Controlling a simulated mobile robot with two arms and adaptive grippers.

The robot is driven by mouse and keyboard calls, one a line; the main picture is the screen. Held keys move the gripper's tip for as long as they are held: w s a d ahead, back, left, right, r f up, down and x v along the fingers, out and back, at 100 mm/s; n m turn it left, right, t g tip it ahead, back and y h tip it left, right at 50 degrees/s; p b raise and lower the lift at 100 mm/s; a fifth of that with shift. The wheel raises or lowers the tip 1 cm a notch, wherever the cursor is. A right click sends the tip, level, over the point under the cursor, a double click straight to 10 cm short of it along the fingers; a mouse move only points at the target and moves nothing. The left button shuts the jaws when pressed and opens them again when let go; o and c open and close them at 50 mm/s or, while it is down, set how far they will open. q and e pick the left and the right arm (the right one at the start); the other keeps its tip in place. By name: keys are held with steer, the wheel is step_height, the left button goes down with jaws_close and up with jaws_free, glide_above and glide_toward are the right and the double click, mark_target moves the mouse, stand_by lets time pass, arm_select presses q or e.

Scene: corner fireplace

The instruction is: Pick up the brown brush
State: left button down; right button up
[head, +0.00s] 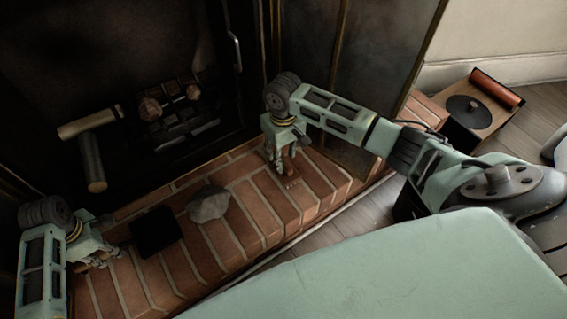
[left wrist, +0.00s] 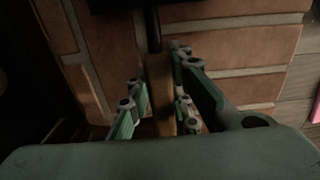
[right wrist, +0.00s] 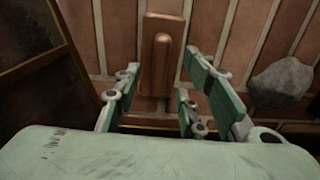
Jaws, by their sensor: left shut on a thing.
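The brown brush (right wrist: 161,62) lies on the brick hearth in the right wrist view, a wooden block with a raised rounded grip. In the head view only a small part of it (head: 292,183) shows below my right gripper (head: 283,168). That gripper also shows in the right wrist view (right wrist: 160,98); its fingers are apart, on either side of the brush's near part, with gaps to it. My left gripper (head: 98,254) is shut on a wooden handle (left wrist: 159,85) in the left wrist view. The handle joins a dark rod leading to a black flat pan (head: 155,231) over the hearth.
A grey stone (head: 208,203) lies on the brick hearth (head: 240,205) between the grippers. Logs (head: 92,163) lie in the dark firebox behind. A wooden board with a black round piece and a red-brown roll (head: 497,88) is at the far right. The glass door stands open.

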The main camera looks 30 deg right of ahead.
mark_target(284, 160)
step_height(284, 160, down, 3)
steer(key=shift+f, duration=0.2)
steer(key=shift+c, duration=0.2)
jaws_close()
